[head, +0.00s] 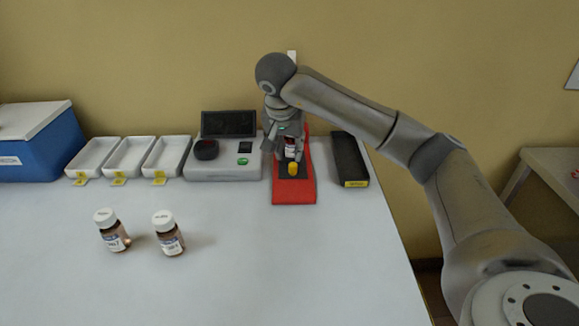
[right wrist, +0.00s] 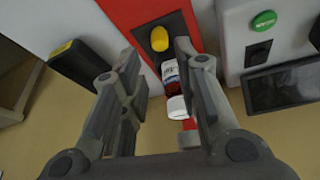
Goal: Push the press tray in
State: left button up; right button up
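The red press (head: 294,192) stands near the back of the table. A dark tray-like part with a yellow knob (head: 293,169) shows on it; the knob also shows in the right wrist view (right wrist: 159,38). A small bottle with a white label (head: 291,149) stands behind the knob; its white cap (right wrist: 176,106) shows in the right wrist view. My right gripper (head: 280,146) is over the press. In the wrist view its fingers (right wrist: 155,58) are spread apart, with the knob and bottle seen between them, nearer the right finger. I cannot tell whether they touch. My left gripper is out of view.
A grey instrument (head: 225,168) with a screen stands left of the press, a black bin (head: 348,158) close on its right. White trays (head: 131,158) and a blue box (head: 45,150) are further left. Two brown bottles (head: 112,232) (head: 168,236) stand in front. The table's front right is clear.

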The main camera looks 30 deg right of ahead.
aim_at(292, 165)
jog(key=x, duration=0.8)
jog(key=shift+d+f+p, duration=0.15)
jog(key=shift+f+p, duration=0.15)
jog(key=shift+f, duration=0.1)
grip_shut()
